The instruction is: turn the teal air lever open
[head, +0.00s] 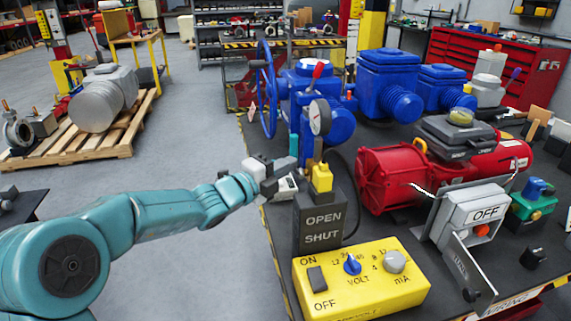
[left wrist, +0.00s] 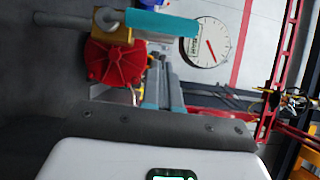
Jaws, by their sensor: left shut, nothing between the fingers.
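The teal air lever (left wrist: 160,22) runs sideways from a brass valve body (left wrist: 112,30) at the top of the left wrist view. In the head view the lever (head: 293,145) is a small upright teal piece left of the pressure gauge. My left gripper (head: 291,163) comes in from the left, close to the lever. Its fingers (left wrist: 158,65) are together and empty in the left wrist view, pointing toward the lever's middle. I cannot tell whether they touch it. My right gripper is not in view.
The white-faced gauge (head: 320,117) stands just beyond the gripper, also in the left wrist view (left wrist: 210,43). A dark OPEN/SHUT box (head: 320,222) and yellow meter (head: 362,275) stand in front. A blue handwheel (head: 266,88) is behind; a red actuator (head: 392,178) is right.

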